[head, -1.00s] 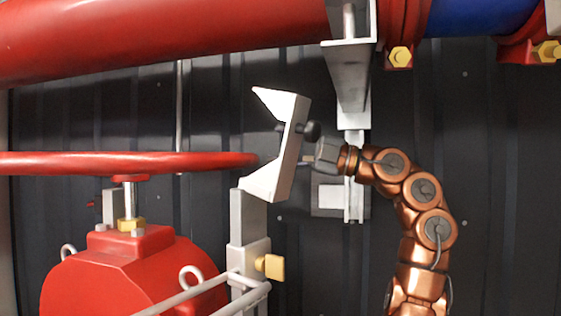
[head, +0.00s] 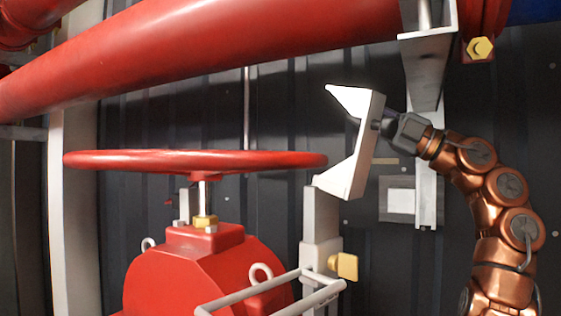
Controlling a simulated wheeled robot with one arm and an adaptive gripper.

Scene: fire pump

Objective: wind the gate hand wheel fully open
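The red gate hand wheel (head: 200,160) lies level, seen nearly edge-on, on a stem above a brass nut and the red valve body (head: 205,270).
A thick red pipe (head: 240,48) crosses above the wheel. The grey post (head: 320,215) with a yellow knob (head: 346,266) and a pale rail (head: 275,295) stand in front at right. A dark ribbed wall (head: 290,110) is behind. Some free room shows between wheel and pipe.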

